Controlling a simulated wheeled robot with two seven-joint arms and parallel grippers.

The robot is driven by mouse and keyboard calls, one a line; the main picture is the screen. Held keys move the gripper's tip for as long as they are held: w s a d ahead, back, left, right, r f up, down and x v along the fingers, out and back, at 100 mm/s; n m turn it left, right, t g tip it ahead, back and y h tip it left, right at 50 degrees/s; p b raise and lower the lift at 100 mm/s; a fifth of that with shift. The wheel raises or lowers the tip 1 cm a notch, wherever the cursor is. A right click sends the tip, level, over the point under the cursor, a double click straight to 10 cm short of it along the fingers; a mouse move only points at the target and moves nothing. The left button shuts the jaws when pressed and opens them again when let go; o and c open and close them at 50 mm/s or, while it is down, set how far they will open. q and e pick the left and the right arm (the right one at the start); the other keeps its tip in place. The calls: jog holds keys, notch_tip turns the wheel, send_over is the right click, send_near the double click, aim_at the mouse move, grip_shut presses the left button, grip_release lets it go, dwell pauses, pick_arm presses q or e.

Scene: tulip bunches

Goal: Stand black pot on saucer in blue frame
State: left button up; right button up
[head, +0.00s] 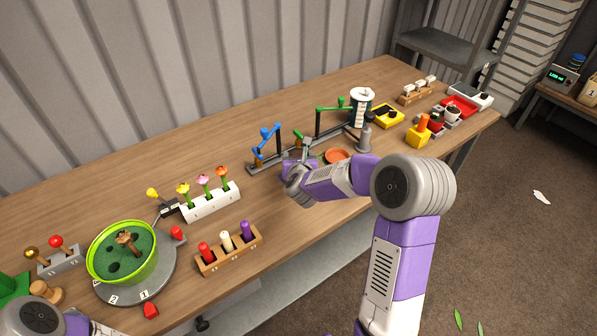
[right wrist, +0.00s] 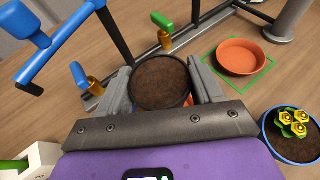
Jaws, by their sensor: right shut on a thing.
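The black pot (right wrist: 162,82), full of dark soil, sits between the two grey fingers of my right gripper (right wrist: 161,93) in the right wrist view. The fingers are shut on its sides. In the head view this gripper (head: 297,172) is over the table, beside the pipe rack, and its arm hides the pot. A bit of orange (right wrist: 191,101) shows under the pot's right edge; whether the pot touches it I cannot tell.
An orange saucer (right wrist: 242,57) in a green frame (right wrist: 209,69) lies right of the pot. A blue-rimmed pot with yellow flowers (right wrist: 293,125) stands nearer. The pipe rack with blue (head: 268,133) and green (head: 330,108) handles stands close behind. A white flower holder (head: 212,205) is left.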

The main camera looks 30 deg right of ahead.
notch_tip(320, 180, down, 4)
jog(key=shift+f+b, duration=0.1)
jog(key=shift+b, duration=0.55)
jog(key=o, duration=1.1)
